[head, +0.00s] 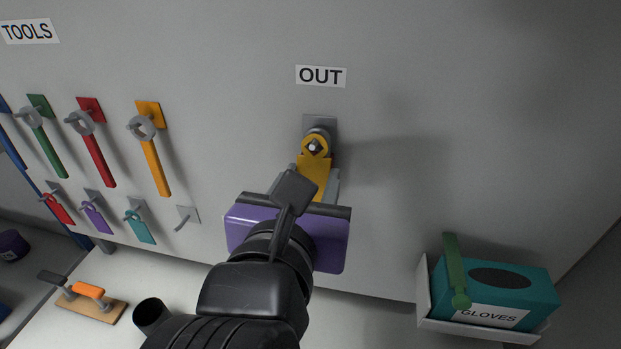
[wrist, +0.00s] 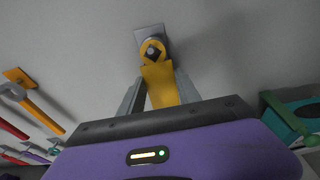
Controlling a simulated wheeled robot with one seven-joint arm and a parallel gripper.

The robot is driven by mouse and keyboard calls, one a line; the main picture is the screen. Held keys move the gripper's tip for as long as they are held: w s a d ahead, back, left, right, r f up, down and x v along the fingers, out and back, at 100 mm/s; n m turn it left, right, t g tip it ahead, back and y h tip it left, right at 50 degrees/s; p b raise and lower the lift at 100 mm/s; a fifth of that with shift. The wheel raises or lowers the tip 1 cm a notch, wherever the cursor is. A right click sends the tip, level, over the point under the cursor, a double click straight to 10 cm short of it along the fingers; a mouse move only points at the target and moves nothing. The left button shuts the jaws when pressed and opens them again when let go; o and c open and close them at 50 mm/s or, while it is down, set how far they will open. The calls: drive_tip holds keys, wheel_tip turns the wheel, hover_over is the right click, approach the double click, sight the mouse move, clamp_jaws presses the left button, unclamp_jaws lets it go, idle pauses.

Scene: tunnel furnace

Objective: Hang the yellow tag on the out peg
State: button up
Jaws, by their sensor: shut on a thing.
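The yellow tag (head: 314,172) is at the out peg, below the OUT label (head: 321,76). It also shows in the wrist view (wrist: 160,88). My gripper (head: 315,180) is shut on the tag's lower part, with one grey finger on each side. The tag's ring lines up with the out peg (head: 314,146), and the peg's end shows through the ring hole in both views. I cannot tell how far along the peg the ring sits. The peg's plate (head: 320,123) is on the grey wall behind it.
At left, green, red and orange tools (head: 152,150) hang in a row. Below them hang red, purple and teal tags (head: 139,226), beside an empty hook (head: 187,217).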

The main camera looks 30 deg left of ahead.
drive_tip(key=o, duration=1.4)
drive_tip(key=b+v, duration=0.1)
drive_tip(key=v, duration=0.6)
drive_tip(key=shift+s+b, duration=0.4)
